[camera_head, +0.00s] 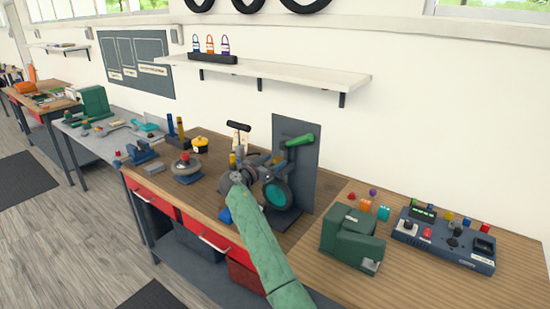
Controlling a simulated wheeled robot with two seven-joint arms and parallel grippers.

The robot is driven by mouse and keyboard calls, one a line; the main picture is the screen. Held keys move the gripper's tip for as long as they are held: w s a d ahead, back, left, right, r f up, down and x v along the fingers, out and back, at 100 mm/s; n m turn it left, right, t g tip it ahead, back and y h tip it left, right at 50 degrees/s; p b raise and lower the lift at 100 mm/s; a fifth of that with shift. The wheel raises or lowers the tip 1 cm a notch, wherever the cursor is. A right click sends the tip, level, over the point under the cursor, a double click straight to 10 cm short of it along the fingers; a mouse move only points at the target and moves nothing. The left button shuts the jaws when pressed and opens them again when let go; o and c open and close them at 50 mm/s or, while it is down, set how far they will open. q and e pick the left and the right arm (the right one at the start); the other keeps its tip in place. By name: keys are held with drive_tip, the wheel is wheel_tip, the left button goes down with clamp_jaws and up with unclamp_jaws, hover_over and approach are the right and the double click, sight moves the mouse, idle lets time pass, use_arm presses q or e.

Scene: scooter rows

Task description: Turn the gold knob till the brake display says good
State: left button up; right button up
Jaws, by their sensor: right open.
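My right arm in a green sleeve reaches up from the bottom, and its dark gripper (262,168) is at the brake stand, on its left side. The fingers are small against the dark parts, and I see nothing held in them. The brake stand has a dark upright panel (306,178), a green lever (300,140) and a teal-faced round part (277,194). A small yellow-gold piece (233,160) shows just left of the gripper; I cannot tell if it is the gold knob. No brake display reading is legible. My left gripper is out of view.
A green machine (352,238) and a control box (445,238) with buttons and a small green screen stand to the right. A red-topped round device (187,168) and a yellow pot (200,145) are left. A shelf (270,72) hangs above.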

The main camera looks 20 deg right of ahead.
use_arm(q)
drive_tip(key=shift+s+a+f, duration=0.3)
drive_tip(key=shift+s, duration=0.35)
use_arm(e)
drive_tip(key=shift+w+d, duration=0.35)
drive_tip(key=shift+d, duration=0.2)
drive_tip(key=c, duration=1)
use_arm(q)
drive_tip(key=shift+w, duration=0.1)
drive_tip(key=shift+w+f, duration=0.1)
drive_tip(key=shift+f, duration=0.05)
use_arm(e)
drive_tip(key=shift+f, duration=0.1)
